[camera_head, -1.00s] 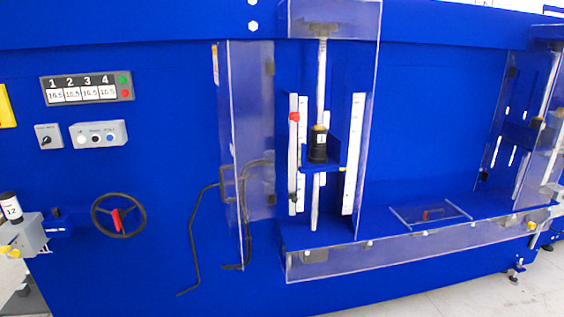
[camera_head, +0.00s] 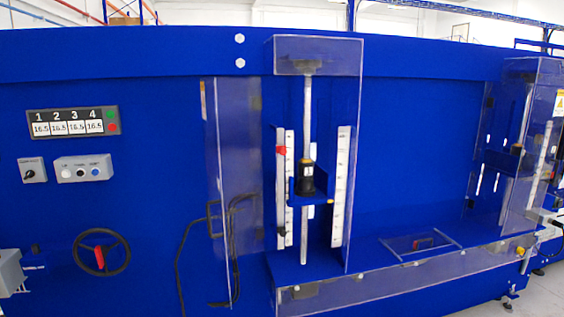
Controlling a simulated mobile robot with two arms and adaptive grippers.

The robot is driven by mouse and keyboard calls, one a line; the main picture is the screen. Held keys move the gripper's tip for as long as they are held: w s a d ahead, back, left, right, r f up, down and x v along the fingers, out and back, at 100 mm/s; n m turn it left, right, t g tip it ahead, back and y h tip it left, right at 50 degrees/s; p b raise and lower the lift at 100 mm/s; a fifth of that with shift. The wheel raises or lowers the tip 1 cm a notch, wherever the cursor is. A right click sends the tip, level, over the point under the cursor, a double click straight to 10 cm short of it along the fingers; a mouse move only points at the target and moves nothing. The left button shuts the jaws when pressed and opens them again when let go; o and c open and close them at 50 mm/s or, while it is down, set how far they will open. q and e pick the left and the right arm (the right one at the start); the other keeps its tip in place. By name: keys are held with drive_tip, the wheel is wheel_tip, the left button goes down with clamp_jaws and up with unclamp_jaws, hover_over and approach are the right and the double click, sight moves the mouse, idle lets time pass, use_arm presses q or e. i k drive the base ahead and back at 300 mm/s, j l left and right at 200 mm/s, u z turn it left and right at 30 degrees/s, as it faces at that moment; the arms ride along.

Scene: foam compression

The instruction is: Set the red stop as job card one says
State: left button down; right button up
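The red stop (camera_head: 281,150) sits near the top of the left white scale strip (camera_head: 281,192) inside the clear guard of the blue machine. A second white scale (camera_head: 341,188) stands right of the rod. The display panel (camera_head: 72,122) shows columns 1 to 4, each reading what looks like 16.5. No job card can be made out. Neither of my grippers is in view.
A clear guard door (camera_head: 232,170) stands open left of the rod. A black handwheel with a red handle (camera_head: 101,252) and a button box (camera_head: 83,168) are on the left. A second guarded station (camera_head: 525,150) is at right.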

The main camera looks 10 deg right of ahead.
sight(281, 150)
drive_tip(key=i+j+u, duration=0.15)
drive_tip(key=i+j, duration=0.25)
drive_tip(key=j, duration=0.15)
drive_tip(key=i+j+u, duration=0.2)
drive_tip(key=i+j, duration=0.25)
drive_tip(key=i+j+u, duration=0.15)
drive_tip(key=i+j, duration=0.3)
drive_tip(key=i+j+u, duration=0.15)
drive_tip(key=i+j, duration=0.2)
drive_tip(key=i, duration=0.15)
drive_tip(key=i+j+u, duration=0.2)
drive_tip(key=i, duration=0.25)
drive_tip(key=i+j+u, duration=0.15)
drive_tip(key=i+j, duration=0.15)
drive_tip(key=i, duration=0.25)
drive_tip(key=k, duration=0.2)
drive_tip(key=k+z, duration=0.1)
drive_tip(key=z, duration=0.3)
drive_tip(key=k+z, duration=0.15)
drive_tip(key=z, duration=0.3)
drive_tip(key=k+z, duration=0.1)
drive_tip(key=z, duration=2.05)
